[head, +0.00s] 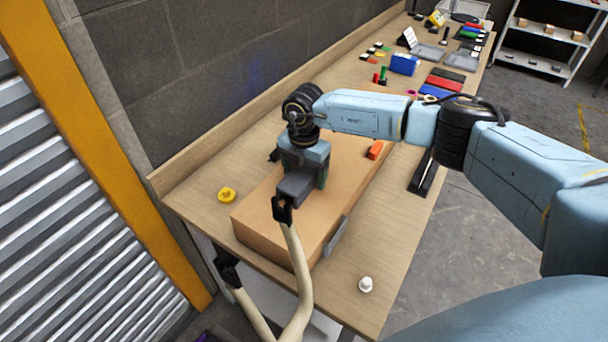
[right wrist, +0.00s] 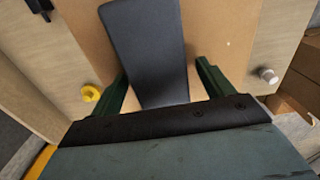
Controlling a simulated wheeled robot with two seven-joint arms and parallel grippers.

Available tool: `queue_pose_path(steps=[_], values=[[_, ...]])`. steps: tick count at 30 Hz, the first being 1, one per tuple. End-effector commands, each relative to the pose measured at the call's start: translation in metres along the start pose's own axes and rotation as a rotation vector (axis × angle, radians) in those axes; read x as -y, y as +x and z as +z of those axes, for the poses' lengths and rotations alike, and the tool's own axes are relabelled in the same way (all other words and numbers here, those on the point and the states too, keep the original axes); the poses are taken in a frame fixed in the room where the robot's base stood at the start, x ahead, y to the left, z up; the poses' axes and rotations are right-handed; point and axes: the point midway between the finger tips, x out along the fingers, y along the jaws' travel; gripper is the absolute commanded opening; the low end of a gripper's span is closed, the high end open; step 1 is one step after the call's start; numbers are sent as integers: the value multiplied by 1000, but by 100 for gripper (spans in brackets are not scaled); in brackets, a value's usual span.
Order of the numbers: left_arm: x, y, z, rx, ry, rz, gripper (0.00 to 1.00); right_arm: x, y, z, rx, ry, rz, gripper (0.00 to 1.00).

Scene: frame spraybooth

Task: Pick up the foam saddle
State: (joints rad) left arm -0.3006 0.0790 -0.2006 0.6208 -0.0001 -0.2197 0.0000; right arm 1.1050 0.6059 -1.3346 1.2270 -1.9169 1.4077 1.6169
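The foam saddle, which I take to be the dark grey elongated block (head: 297,186), is at the near side of my right gripper (head: 303,178), over the cardboard-brown box. In the right wrist view the block (right wrist: 146,50) reaches from between the fingers to the top edge. My right gripper (right wrist: 162,88) points down with its green fingers apart, one on each side of the block. Brown surface shows between block and fingers, so I see no grip. The block's far end is partly hidden. My left gripper is not in view.
The brown box (head: 260,222) lies on a wooden bench (head: 190,188). A yellow knob (head: 227,195) and a white cap (head: 366,285) flank it. A cream forked tube (head: 298,262) with black tips stands close in front. An orange piece (head: 375,149) is behind my gripper.

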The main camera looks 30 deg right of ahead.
Motion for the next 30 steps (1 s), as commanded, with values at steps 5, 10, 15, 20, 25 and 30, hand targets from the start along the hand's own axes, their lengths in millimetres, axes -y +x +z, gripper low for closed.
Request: queue_pose_path(steps=[5, 10, 15, 20, 25, 30], values=[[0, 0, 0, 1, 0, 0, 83, 0, 0, 0, 0, 0, 0, 58], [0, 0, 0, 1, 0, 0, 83, 0, 0, 0, 0, 0, 0, 36], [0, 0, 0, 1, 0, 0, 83, 0, -1, 0, 0, 0, 0, 33], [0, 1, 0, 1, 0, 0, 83, 0, -8, 0, 0, 0, 1, 33], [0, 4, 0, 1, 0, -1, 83, -1, -38, 1, 1, 0, 4, 33], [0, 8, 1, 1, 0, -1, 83, 0, -72, 1, 1, 0, 3, 33]])
